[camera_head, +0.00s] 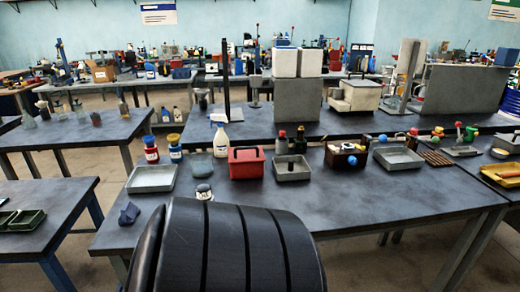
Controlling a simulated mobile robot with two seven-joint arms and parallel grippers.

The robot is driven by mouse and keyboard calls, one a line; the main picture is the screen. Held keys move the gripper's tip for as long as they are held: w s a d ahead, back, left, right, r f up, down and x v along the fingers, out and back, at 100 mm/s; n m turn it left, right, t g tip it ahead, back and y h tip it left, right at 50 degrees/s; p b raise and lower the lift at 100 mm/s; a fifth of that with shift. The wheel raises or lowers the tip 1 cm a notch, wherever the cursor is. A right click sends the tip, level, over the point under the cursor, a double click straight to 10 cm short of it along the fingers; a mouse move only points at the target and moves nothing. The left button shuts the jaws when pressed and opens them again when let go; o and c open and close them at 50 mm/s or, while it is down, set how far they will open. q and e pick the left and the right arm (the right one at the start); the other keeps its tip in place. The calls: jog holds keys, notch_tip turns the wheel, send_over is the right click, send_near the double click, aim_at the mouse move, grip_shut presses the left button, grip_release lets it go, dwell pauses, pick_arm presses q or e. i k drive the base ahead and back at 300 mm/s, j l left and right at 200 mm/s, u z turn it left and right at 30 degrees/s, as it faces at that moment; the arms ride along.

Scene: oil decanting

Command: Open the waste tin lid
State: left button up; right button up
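A white spray bottle (220,139) stands behind the tin. A grey tray (146,187) is at left, a small grey tray (291,174) at right. A small jar (204,193) and dark blue cloth (129,213) lie nearer. The table's front right is clear.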

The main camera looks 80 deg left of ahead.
aim_at(254, 154)
jog(key=i+j+u, duration=0.1)
jog(key=u, duration=1.4)
